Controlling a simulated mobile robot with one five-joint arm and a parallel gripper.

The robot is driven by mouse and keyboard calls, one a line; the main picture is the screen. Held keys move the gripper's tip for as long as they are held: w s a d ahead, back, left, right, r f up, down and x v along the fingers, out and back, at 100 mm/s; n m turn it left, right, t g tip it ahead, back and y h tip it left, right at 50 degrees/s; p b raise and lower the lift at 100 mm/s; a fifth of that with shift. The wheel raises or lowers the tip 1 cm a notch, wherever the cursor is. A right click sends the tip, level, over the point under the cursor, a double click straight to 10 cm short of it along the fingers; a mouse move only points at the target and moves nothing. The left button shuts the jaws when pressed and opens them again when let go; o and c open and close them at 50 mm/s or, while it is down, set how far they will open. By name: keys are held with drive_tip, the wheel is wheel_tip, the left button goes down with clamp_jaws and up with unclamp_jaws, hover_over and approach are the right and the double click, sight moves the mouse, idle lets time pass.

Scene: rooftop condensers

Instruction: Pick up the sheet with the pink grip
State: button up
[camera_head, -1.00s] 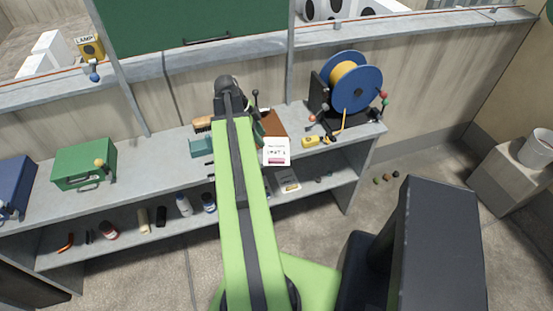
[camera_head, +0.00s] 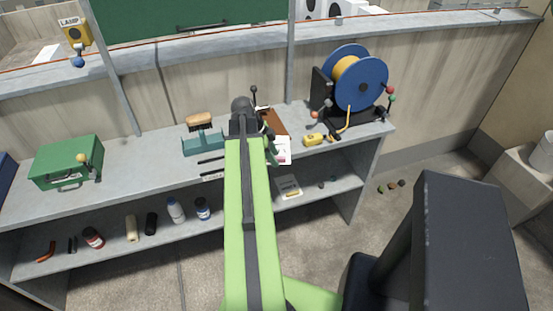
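A white sheet (camera_head: 284,149) with small dark print lies at the front edge of the upper bench surface, just right of my arm. A faint pink mark shows near its lower edge, partly hidden. My gripper (camera_head: 270,151) is at the sheet's left side, mostly hidden behind my green arm. I cannot tell whether its fingers are open, or whether they touch the sheet. A second white sheet (camera_head: 288,185) with a yellowish strip lies on the lower shelf below.
A brown board (camera_head: 273,121) lies behind the white sheet. A yellow tape-measure-like item (camera_head: 314,139) and a blue reel (camera_head: 361,82) stand to the right. A teal tray with a brush (camera_head: 202,143) is to the left. Bottles (camera_head: 176,211) stand on the lower shelf.

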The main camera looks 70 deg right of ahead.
drive_tip(key=shift+r, duration=0.1)
drive_tip(key=shift+c, duration=0.4)
clamp_jaws()
